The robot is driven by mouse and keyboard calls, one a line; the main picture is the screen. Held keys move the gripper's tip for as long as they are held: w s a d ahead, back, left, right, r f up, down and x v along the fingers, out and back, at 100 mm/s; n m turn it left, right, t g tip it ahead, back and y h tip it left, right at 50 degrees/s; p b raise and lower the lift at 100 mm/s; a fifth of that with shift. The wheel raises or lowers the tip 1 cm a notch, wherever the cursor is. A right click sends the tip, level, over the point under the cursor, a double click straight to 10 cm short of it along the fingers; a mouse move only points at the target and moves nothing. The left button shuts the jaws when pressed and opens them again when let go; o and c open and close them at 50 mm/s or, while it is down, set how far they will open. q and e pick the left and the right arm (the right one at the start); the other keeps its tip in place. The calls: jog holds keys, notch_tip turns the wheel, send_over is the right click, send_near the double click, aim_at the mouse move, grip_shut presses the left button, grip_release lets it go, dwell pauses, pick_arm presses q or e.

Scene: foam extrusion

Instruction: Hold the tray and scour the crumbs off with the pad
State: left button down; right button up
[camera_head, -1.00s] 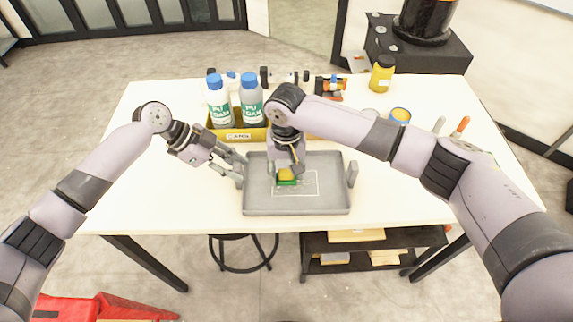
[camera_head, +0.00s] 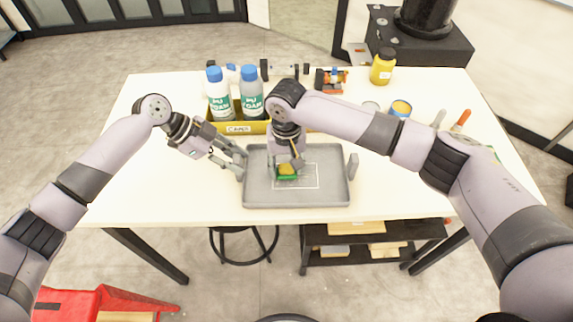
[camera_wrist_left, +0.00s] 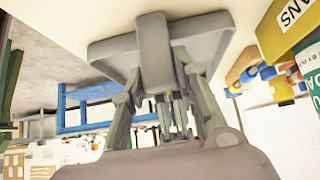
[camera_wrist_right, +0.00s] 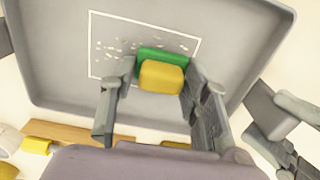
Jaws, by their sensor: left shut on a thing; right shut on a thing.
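The grey tray (camera_head: 320,200) lies flat on the white table, with a white outlined rectangle on its floor. My left gripper (camera_head: 241,166) is shut on the tray's left handle; the left wrist view shows its fingers around the grey handle (camera_wrist_left: 153,50). My right gripper (camera_head: 287,167) points down over the tray and is shut on the pad, yellow on top and green below (camera_wrist_right: 161,76). The pad is at the outline's upper left part in the head view. Pale crumbs (camera_wrist_right: 115,48) lie inside the outline beside the pad in the right wrist view.
A yellow CANS bin (camera_head: 240,127) with two blue-capped bottles (camera_head: 252,92) stands behind the tray. A yellow bottle (camera_head: 383,67), a blue-and-yellow can (camera_head: 401,109) and orange-tipped tools (camera_head: 461,121) are at the right. The table left of the tray is clear.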

aim_at(304, 173)
jog(key=shift+f, duration=0.65)
jog(key=shift+s+d, duration=0.1)
jog(key=shift+d, duration=2.25)
jog(key=shift+a+f, duration=0.1)
jog(key=shift+a, duration=2.25)
jog(key=shift+w, duration=0.55)
jog(key=shift+d, duration=2.35)
jog(key=shift+a, duration=2.4)
